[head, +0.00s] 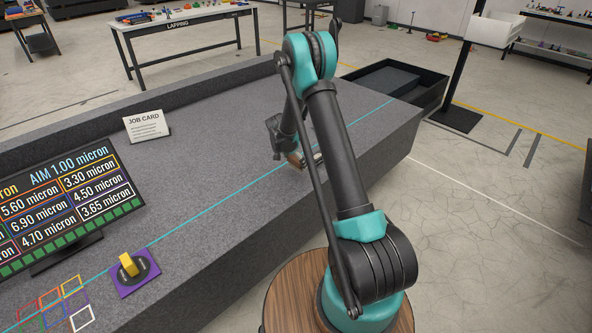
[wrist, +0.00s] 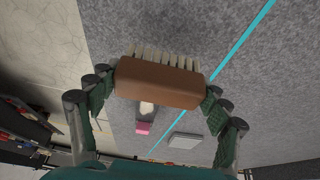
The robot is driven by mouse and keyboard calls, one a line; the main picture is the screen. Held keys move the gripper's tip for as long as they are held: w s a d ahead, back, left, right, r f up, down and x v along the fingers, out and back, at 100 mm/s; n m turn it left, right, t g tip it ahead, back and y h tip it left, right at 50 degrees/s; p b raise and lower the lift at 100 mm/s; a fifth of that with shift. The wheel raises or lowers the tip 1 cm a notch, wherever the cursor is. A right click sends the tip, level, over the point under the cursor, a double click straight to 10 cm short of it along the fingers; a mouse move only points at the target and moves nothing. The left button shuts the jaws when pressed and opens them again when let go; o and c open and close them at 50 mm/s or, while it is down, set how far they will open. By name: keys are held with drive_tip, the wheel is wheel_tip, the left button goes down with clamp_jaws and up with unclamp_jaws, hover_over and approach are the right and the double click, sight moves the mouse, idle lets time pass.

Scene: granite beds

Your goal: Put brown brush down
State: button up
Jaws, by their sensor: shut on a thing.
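The brown brush (wrist: 160,83) is a brown block with a row of pale bristles along one side. In the wrist view it lies across between the fingers of my gripper (wrist: 162,87), which is shut on it by its two ends. In the head view my gripper (head: 280,143) is low over the far right part of the grey granite bed (head: 215,150). A small brown piece of the brush (head: 293,160) shows there, partly hidden by my arm. I cannot tell whether the brush touches the granite.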

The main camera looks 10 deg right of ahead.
sight(296, 169)
drive_tip(key=shift+f, duration=2.2)
drive_tip(key=o, duration=1)
drive_tip(key=shift+f, duration=0.1)
